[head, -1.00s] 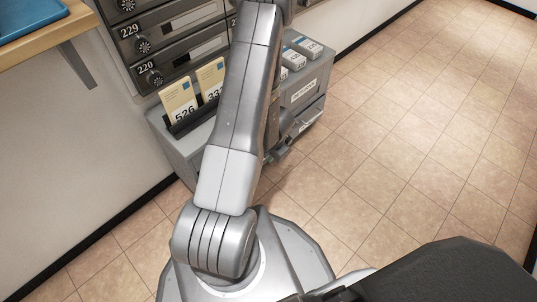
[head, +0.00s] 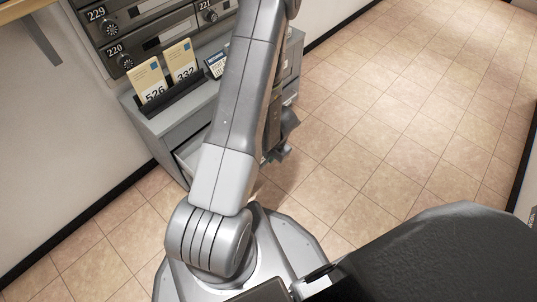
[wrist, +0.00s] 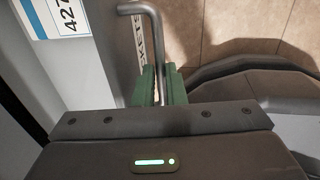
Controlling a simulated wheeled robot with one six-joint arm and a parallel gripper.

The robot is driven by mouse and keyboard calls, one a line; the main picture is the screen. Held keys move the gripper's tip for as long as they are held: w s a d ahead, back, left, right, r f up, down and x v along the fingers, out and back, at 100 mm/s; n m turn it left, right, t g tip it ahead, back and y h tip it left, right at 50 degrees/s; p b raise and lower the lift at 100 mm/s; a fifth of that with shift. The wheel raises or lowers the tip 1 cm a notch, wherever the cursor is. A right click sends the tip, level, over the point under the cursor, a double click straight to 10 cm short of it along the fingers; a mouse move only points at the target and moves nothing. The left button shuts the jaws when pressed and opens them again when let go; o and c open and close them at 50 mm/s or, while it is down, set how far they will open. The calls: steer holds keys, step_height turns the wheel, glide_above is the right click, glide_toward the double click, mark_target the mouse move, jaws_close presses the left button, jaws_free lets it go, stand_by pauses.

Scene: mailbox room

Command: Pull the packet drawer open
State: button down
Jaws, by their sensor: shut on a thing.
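The packet drawer stands out from the grey cabinet (head: 172,122), and part of the drawer (head: 186,160) shows left of my arm in the head view. In the wrist view, its front (wrist: 108,45) carries a label ending in "KETS". A bent metal bar handle (wrist: 149,14) stands off that front. My gripper (wrist: 159,86) is shut on the handle, with its green pads on either side of the bar. In the head view, my arm hides most of the drawer, and the gripper is seen only in part. A packet marked 427 (wrist: 62,17) lies inside the drawer.
Cards marked 526 (head: 149,84) and 332 (head: 183,63) stand in a black holder on the cabinet top, near a small keypad device (head: 216,66). Numbered mailboxes (head: 130,25) are behind. The tiled floor (head: 390,120) to the right is clear.

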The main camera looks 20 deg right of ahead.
steer(key=c, duration=1.5)
jaws_free()
step_height(320, 180, up, 14)
steer(key=s+d+p, duration=0.1)
steer(key=s+p, duration=0.1)
steer(key=p, duration=0.9)
steer(key=shift+s+f, duration=0.15)
steer(key=shift+f, duration=0.05)
steer(key=f+b, duration=0.3)
steer(key=f, duration=0.1)
steer(key=w+f+b, duration=0.1)
steer(key=f+b, duration=0.3)
steer(key=f, duration=0.1)
steer(key=w+a+f+b, duration=0.1)
steer(key=f+b, duration=0.3)
steer(key=shift+w+f, duration=0.15)
steer(key=shift+f, duration=0.15)
